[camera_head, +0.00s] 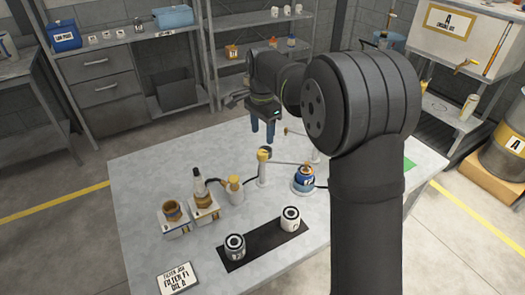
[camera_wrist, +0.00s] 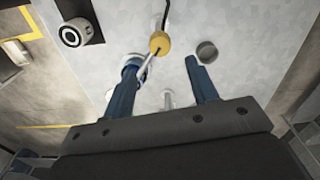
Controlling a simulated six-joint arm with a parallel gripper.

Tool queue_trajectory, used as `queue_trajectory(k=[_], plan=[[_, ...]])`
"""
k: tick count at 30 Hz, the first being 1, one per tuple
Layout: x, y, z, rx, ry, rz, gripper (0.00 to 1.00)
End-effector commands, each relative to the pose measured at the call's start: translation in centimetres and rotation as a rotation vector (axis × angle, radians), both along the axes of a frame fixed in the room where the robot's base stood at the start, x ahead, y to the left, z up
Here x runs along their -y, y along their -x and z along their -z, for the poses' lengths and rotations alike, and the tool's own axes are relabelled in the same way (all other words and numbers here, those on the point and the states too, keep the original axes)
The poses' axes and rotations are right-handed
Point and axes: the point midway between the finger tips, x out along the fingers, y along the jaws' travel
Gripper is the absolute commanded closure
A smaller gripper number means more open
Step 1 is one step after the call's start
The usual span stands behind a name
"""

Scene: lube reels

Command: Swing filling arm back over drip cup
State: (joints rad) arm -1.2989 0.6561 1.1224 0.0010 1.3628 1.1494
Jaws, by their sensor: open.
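The filling arm is a thin rod (camera_head: 288,161) running right from a yellow-capped post (camera_head: 264,155) to above a small blue-and-white can (camera_head: 303,178). In the wrist view the rod (camera_wrist: 149,57) slants from the yellow cap (camera_wrist: 159,43) towards the can (camera_wrist: 138,72), which the left finger partly hides. A dark grey round cup (camera_wrist: 207,50), apparently the drip cup, stands on the other side of the post; I cannot pick it out in the head view. My gripper (camera_head: 263,130) is open and empty, fingers down, behind the post. Its fingers also show in the wrist view (camera_wrist: 161,62).
My arm hides the table's right side. The left rear tabletop is clear.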

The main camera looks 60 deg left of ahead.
Motion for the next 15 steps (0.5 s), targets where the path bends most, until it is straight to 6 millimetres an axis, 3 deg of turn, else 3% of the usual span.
queue_trajectory(k=[6, 15], plan=[[0.1, 0.0, 4.7, -0.002, 0.003, 0.0, 0.47], [0.0, 0.0, 8.0, -0.001, 0.0, 0.0, 0.47]])
